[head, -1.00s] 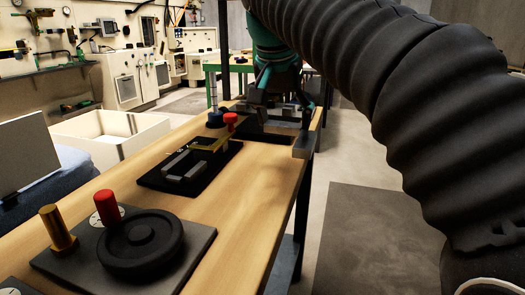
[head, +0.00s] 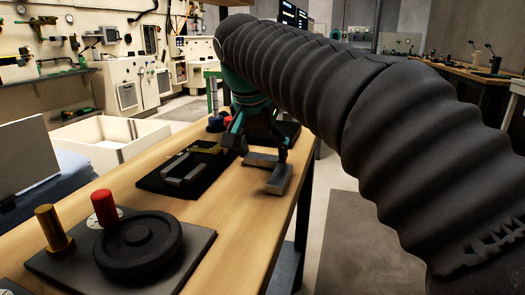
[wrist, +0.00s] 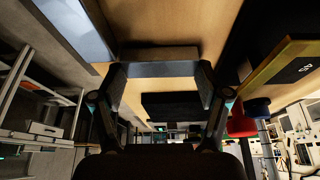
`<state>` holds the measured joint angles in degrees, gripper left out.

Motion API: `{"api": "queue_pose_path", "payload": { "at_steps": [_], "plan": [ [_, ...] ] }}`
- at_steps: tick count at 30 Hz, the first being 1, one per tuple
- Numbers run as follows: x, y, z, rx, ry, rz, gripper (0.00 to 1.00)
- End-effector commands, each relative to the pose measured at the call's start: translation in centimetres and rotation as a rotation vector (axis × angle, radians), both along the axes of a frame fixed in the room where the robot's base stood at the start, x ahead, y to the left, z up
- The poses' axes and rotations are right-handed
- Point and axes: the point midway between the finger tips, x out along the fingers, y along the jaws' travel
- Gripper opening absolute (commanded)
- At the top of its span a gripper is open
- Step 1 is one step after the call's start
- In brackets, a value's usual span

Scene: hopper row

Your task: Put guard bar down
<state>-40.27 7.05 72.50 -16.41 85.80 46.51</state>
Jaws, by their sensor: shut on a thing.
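The guard bar (head: 279,179) is a grey, angular bar with a lighter end face. It shows over the wooden bench top near the right edge. My gripper (head: 262,148) is shut on it from above. In the wrist view the bar (wrist: 160,69) spans between the two fingers of my gripper (wrist: 160,88). I cannot tell whether the bar touches the bench or hangs just above it.
A black plate (head: 157,184) with grey blocks and a yellow piece (head: 205,149) lies left of my gripper. A grey plate with a black handwheel (head: 138,245), a red knob (head: 104,207) and a brass post (head: 53,228) is nearer. Bare bench (head: 232,215) lies between.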

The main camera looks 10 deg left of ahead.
Motion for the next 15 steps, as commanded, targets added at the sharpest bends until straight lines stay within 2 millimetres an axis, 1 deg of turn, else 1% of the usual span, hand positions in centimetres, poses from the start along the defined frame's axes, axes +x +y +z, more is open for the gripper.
{"api": "queue_pose_path", "payload": {
  "at_steps": [3, 4, 5, 6, 15],
  "plan": [
    [-0.01, -0.01, -0.33, 0.0, 0.0, 0.0, 0.25],
    [-0.01, -0.01, -0.25, 0.0, 0.0, 0.0, 0.83],
    [0.0, -0.01, -0.24, 0.0, 0.0, 0.0, 0.9],
    [0.0, -0.01, -0.24, 0.0, 0.0, 0.0, 1.0],
    [0.0, 0.0, -0.22, 0.0, 0.0, 0.0, 1.0]
  ]
}}
